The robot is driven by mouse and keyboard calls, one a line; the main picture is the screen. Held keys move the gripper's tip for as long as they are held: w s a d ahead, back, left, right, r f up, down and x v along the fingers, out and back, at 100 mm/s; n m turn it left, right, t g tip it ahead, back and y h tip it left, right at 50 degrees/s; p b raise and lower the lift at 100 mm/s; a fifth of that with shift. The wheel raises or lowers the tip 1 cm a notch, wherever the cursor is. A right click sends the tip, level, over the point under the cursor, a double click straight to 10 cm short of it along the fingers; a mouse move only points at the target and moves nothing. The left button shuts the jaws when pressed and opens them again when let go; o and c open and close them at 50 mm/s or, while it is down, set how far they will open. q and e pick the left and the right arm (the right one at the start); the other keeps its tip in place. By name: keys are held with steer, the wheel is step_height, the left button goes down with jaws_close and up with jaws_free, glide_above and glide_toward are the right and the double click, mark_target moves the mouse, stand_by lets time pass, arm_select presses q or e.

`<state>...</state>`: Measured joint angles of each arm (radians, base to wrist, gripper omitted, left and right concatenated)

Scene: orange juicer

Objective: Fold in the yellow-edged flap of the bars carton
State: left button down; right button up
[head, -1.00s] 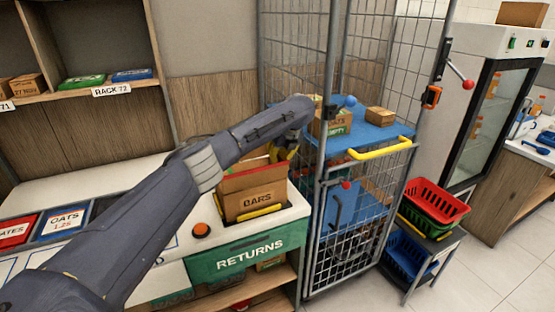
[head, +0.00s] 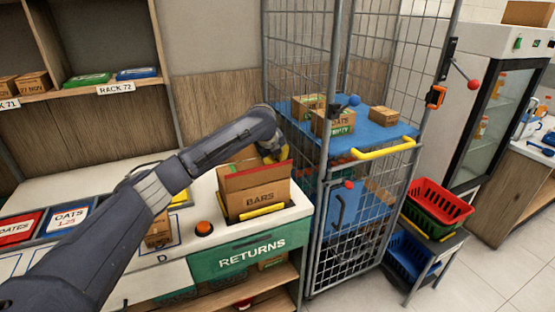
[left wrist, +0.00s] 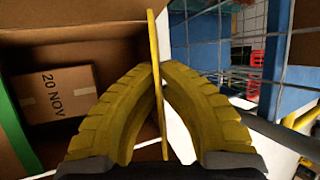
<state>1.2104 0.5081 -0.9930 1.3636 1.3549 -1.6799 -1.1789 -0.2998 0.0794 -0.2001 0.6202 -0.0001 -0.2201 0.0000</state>
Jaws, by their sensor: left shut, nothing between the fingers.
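The bars carton (head: 262,200) stands open in the well of the returns counter, with its red-edged flap (head: 254,174) raised. My left gripper (head: 272,152) is at the carton's far right side, partly hidden by my arm. In the left wrist view, the yellow-edged flap (left wrist: 153,30) stands up and shows edge-on, at the line where the yellow fingers of my left gripper (left wrist: 157,70) meet. The fingers are shut with nothing gripped; I cannot tell whether they touch the flap. A box marked 20 NOV (left wrist: 58,93) lies inside the carton. My right gripper is not in view.
A wire cage trolley (head: 325,180) with boxes on a blue shelf stands close on the right. Red and green baskets (head: 437,205) are further right. An orange button (head: 204,229) and a small box (head: 158,232) are on the counter to the left.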

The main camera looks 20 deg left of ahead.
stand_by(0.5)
arm_select(q)
steer(key=c, duration=1.6)
jaws_free()
steer(key=shift+c, duration=0.2)
steer(key=v, duration=1.2)
steer(key=shift+o, duration=0.3)
steer(key=shift+s+a+f, duration=0.1)
